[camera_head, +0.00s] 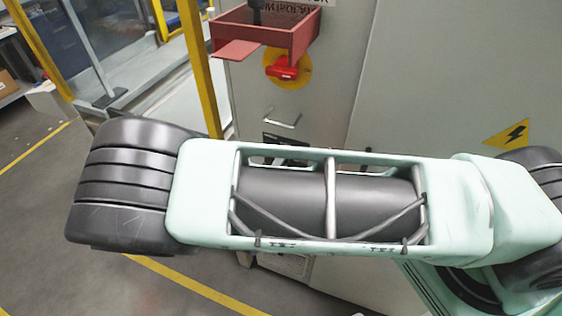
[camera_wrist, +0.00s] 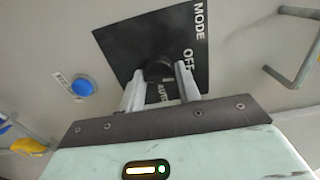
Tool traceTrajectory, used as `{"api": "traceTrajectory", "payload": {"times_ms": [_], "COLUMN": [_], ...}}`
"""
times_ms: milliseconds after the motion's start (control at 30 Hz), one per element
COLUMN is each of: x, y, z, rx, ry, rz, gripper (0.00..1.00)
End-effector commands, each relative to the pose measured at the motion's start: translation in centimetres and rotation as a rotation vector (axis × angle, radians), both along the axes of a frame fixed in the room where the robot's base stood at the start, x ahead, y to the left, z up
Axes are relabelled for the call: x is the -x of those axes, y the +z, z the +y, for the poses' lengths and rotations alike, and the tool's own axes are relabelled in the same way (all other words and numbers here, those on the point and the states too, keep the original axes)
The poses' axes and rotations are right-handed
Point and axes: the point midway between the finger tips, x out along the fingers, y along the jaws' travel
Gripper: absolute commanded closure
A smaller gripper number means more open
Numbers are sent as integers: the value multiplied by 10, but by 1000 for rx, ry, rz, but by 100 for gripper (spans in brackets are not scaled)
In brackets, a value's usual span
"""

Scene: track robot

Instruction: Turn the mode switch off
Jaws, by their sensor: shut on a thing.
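The mode switch is a dark knob (camera_wrist: 158,70) on a black plate (camera_wrist: 135,38) marked MODE, OFF and AUTO in the wrist view. My gripper (camera_wrist: 160,82) has its two grey fingers on either side of the knob and is shut on it. The lettering appears turned in this view. The knob's exact pointing direction is hard to make out, as the fingers cover part of it. In the head view my arm hides most of the switch area, and only a bit of the dark plate (camera_head: 285,139) shows above the arm.
A blue button (camera_wrist: 82,87) with a small label sits left of the plate, and a metal handle (camera_wrist: 296,50) is at the right. In the head view, a red tray (camera_head: 265,35) and a red switch on a yellow disc (camera_head: 283,69) are above.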

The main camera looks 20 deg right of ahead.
Motion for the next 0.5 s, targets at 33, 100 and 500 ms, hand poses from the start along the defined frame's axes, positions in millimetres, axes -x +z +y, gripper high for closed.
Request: {"api": "traceTrajectory", "payload": {"times_ms": [33,100,500], "x": [0,0,0], "y": [0,0,0], "z": [1,1,2], "rx": [21,47,132], "ry": [2,2,4], "rz": [23,52,135], "gripper": [89,89,89]}}
